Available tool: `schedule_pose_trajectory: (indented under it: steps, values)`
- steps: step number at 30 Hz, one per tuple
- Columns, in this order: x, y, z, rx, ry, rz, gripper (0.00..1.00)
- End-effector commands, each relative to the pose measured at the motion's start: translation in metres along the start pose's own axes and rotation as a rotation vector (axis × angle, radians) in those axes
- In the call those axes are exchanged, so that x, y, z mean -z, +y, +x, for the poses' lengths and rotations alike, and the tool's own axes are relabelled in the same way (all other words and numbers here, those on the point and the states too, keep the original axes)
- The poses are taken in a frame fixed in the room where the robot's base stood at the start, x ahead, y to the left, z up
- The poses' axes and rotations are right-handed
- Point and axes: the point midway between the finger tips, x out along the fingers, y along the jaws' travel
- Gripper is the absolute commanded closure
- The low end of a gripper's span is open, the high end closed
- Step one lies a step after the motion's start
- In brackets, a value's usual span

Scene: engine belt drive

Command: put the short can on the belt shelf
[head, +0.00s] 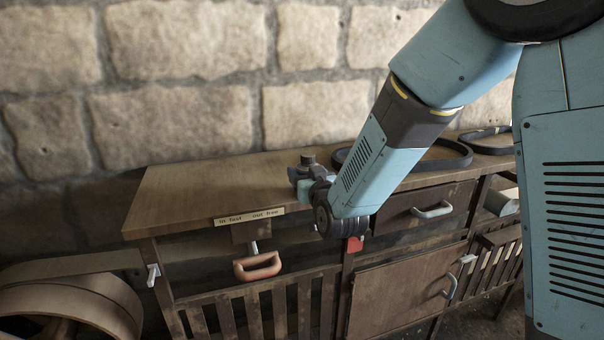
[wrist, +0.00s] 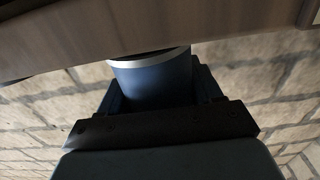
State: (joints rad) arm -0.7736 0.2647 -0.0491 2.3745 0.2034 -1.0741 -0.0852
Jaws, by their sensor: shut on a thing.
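A blue can (wrist: 150,82) with a silver rim sits between the fingers of my gripper (wrist: 157,90) in the wrist view. My gripper is shut on it. In the head view my gripper (head: 307,178) is at the front part of the bench top, left of the belts; the can is not clearly made out there. A black belt (head: 455,157) lies on the wooden bench top (head: 205,187), partly behind my forearm. A second black belt (head: 487,147) lies farther right. I cannot tell which part is the belt shelf.
A labelled strip (head: 248,217) is on the bench's front edge. Below it hangs an orange handle (head: 257,267). A drawer with a pale handle (head: 432,211) and a door (head: 405,290) are at the right. The bench top's left part is clear. A stone wall (head: 180,120) stands behind.

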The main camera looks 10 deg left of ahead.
Motion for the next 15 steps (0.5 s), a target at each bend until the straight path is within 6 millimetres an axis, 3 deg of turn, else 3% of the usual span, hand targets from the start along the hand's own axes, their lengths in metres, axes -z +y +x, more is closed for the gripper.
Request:
schedule_pose_trajectory:
  steps: [8, 9, 15]
  values:
    - [-0.0016, -0.0001, 0.0001, 0.001, 0.000, 0.000, 0.69]
    - [-0.0013, -0.0003, 0.0000, 0.001, 0.000, 0.000, 0.32]
    - [-0.0011, -0.0003, 0.0001, 0.001, 0.000, 0.000, 0.13]
